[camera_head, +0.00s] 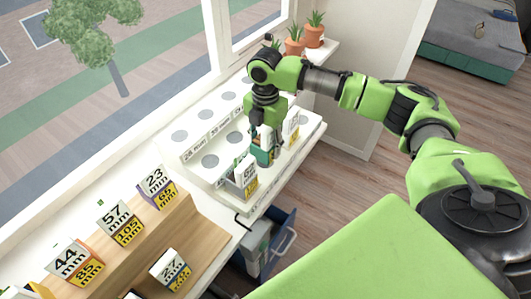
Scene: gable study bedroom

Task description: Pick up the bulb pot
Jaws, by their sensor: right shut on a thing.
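My right gripper (264,128) reaches down from above onto the white stepped stand and is shut on a small teal and white item (261,152), which I take for the bulb pot. The fingers hide much of it, and I cannot tell whether it still touches the stand. A white and yellow labelled box (245,178) is just in front of it, and another white and yellow box (292,132) is to its right. My left gripper is not in view.
The white stand (184,160) has several round grey spots and watt labels. A wooden stepped rack (200,232) with several millimetre-labelled boxes is at front left. Potted plants (314,30) stand on the sill behind. A blue drawer or bin (279,240) is below the edge.

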